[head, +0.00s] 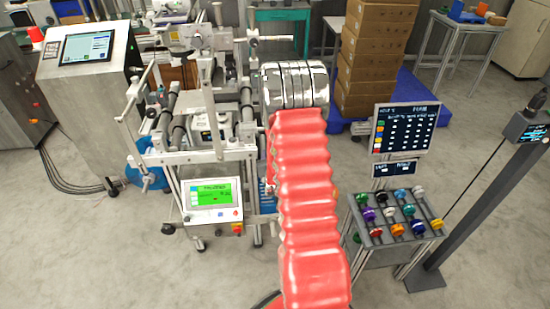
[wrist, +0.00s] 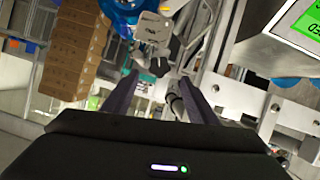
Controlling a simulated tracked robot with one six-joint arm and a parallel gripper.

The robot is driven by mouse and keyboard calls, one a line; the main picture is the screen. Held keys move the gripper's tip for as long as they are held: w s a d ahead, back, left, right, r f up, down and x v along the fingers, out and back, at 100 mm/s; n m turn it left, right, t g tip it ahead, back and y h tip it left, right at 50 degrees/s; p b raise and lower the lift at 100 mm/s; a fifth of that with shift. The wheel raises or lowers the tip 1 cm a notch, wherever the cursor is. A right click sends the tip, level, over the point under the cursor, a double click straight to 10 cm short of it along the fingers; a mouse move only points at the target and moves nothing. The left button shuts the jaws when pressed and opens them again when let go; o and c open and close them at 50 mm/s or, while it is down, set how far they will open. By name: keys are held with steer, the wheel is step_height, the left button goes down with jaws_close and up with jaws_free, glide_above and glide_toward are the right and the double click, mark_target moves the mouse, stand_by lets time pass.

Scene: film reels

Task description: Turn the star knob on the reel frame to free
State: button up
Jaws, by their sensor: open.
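The reel frame (head: 215,152) is a pale metal structure left of my red-sleeved arm in the head view. In the wrist view, a small dark lobed part that looks like the star knob (wrist: 159,67) shows below a light grey plate (wrist: 152,28). The plate's marking is too small to read, and I cannot tell the knob's setting. My gripper (wrist: 158,84) is open, with its two dark fingers on either side of the line to the knob. The knob appears just beyond the fingertips, not gripped. The head view shows neither knob nor gripper; my arm covers that area.
A green-screened panel (head: 209,196) is on the frame's front, and shows at upper right in the wrist view (wrist: 306,22). Shiny rolls (head: 294,85) stand beyond my arm. A rack of coloured knobs (head: 397,222) is at right. Stacked cartons (head: 377,60) stand behind.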

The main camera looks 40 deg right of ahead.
steer(key=v, duration=0.4)
steer(key=shift+s+a+r, duration=0.1)
steer(key=shift+s+a, duration=0.05)
steer(key=shift+a, duration=0.05)
steer(key=s+a+r+n+g+y, duration=0.1)
steer(key=a+r+n+y, duration=0.35)
steer(key=a+r, duration=1.5)
steer(key=s+a+r+g+y, duration=0.2)
steer(key=s+a+r, duration=0.1)
steer(key=s+a, duration=0.5)
steer(key=s+a+r+n+g+y, duration=0.1)
steer(key=s+a+r+g+y, duration=0.1)
steer(key=s+a, duration=0.6)
steer(key=s+r, duration=0.1)
steer(key=s, duration=0.6)
steer(key=shift+a+r, duration=0.15)
steer(key=shift+r, duration=0.1)
steer(key=shift+s, duration=0.1)
